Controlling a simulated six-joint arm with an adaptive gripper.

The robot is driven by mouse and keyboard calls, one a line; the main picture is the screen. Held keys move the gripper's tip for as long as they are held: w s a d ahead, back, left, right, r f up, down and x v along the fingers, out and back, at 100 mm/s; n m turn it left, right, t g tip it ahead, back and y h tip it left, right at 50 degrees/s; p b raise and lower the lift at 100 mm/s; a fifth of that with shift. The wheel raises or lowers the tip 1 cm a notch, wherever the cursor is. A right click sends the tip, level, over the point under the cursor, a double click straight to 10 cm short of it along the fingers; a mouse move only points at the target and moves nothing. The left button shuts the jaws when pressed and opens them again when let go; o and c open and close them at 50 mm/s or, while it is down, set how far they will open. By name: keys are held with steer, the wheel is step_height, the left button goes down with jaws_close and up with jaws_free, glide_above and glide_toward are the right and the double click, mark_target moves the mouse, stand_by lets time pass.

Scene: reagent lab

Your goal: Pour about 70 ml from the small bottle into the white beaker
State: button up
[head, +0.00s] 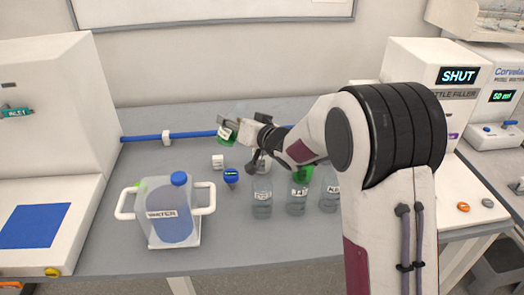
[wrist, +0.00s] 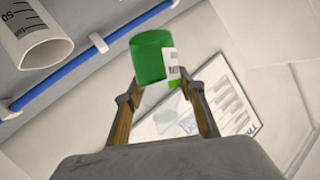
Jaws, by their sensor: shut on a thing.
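My gripper (head: 243,129) is shut on the small bottle (head: 227,131), held above the back of the bench. The bottle is clear with green liquid and a white label, and it looks tilted. In the wrist view the small bottle (wrist: 152,58) sits between the fingertips of my gripper (wrist: 158,92), its green part at the far end. A pale beaker (wrist: 35,35) with dark graduation marks shows at the upper left of the wrist view, apart from the bottle. In the head view a whitish vessel (head: 263,163), perhaps this beaker, stands below my arm, partly hidden. No stream of liquid is visible.
Labelled bottles (head: 262,198) stand in a row in front, partly behind my arm. A water jug (head: 170,212) with a blue cap stands left, near a blue-topped item (head: 231,177) and a small white block (head: 217,161). A blue rail (head: 190,134) runs along the back. White machines flank the bench.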

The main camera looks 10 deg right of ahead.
mark_target(227, 115)
steer(key=shift+d+f+m+t+y, duration=0.15)
steer(key=shift+d+m+t+y, duration=0.25)
steer(key=shift+m, duration=0.5)
steer(key=shift+f+m+y, duration=0.1)
steer(key=shift+m+y, duration=0.3)
steer(key=shift+m, duration=0.1)
steer(key=shift+a+r+m+t, duration=0.2)
steer(key=shift+r+m+t, duration=0.3)
steer(key=shift+m, duration=0.3)
steer(key=shift+a+f+m+y, duration=0.15)
steer(key=shift+f+m+y, duration=0.2)
steer(key=shift+m, duration=0.35)
steer(key=shift+r+m+t+y, duration=0.25)
steer(key=shift+r+m+t, duration=0.5)
steer(key=shift+r, duration=0.6)
steer(key=shift+m, duration=0.25)
steer(key=shift+d+r+m+t, duration=0.35)
steer(key=shift+r+m+t, duration=0.15)
steer(key=shift+m, duration=0.4)
steer(key=shift+s+a+r+m, duration=0.1)
steer(key=shift+a+r+m, duration=0.15)
steer(key=shift+a, duration=0.4)
steer(key=shift+s+a+r+m, duration=0.1)
steer(key=shift+a+m, duration=0.25)
steer(key=shift+a, duration=0.25)
steer(key=shift+a+r, duration=0.1)
steer(key=shift+a, duration=0.2)
